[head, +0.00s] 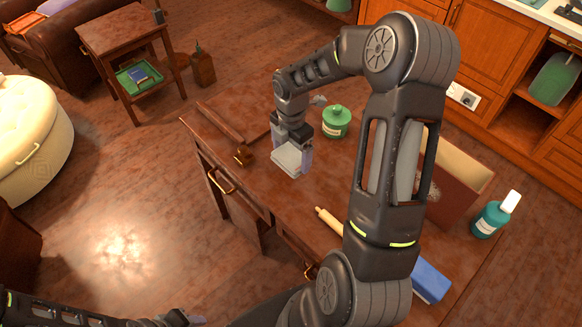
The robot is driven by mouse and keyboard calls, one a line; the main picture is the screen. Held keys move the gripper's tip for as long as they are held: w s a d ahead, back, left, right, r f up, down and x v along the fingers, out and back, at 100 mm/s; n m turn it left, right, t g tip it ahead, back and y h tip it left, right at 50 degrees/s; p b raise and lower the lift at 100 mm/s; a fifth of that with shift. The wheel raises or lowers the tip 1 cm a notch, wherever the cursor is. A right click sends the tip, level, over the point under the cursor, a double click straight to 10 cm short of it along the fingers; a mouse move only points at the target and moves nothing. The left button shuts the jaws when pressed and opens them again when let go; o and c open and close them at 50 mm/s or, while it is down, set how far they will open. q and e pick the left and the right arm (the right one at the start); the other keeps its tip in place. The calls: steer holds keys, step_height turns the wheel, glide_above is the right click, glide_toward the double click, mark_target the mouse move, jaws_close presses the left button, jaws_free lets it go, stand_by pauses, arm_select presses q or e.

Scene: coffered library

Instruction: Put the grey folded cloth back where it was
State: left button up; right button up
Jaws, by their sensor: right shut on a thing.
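The grey folded cloth (287,160) is between the fingers of my right gripper (292,158), over the wooden desk (290,200). My right gripper points down and is shut on the cloth. I cannot tell whether the cloth touches the desk top or hangs just above it. My left arm shows only low at the bottom left edge, and its fingers cannot be made out clearly.
A rolling pin (328,219), a blue block (430,280), an open box (464,168) and a teal bottle (490,220) are nearer the right. My right arm hides part of the desk.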

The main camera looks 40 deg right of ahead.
mark_target(291, 167)
steer(key=shift+f, duration=1.25)
steer(key=shift+f, duration=0.1)
steer(key=shift+f, duration=1.75)
steer(key=shift+f, duration=0.2)
steer(key=o, duration=0.9)
steer(key=shift+r, duration=0.1)
step_height(291, 167, up, 12)
steer(key=shift+r+b, duration=0.1)
steer(key=shift+b, duration=0.3)
